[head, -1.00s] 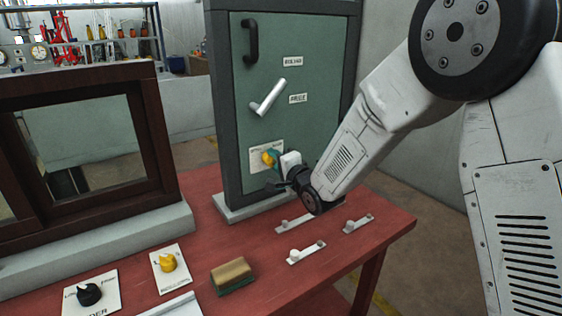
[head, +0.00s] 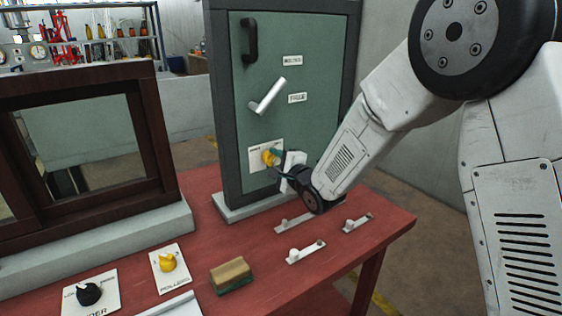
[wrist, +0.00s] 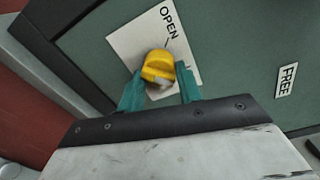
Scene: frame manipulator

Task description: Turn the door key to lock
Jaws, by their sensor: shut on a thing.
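The door key is a yellow knob (head: 267,155) on a white plate (head: 256,149), low on the green door (head: 315,135). In the wrist view the yellow knob (wrist: 158,67) sits between my two teal fingers, and its plate (wrist: 130,42) reads OPEN beside it. My gripper (head: 275,158) is shut on the knob, one finger at each side; it also shows in the wrist view (wrist: 160,88). The gripper is rolled relative to the door, so the label looks slanted. Part of the knob's near side is blurred.
A white lever handle (head: 268,97) and a black pull handle (head: 250,38) are above on the door. A brown-framed window (head: 80,135) stands left. The red table (head: 375,225) holds a sponge-like block (head: 231,274), another yellow knob (head: 168,262) and a black knob (head: 89,293).

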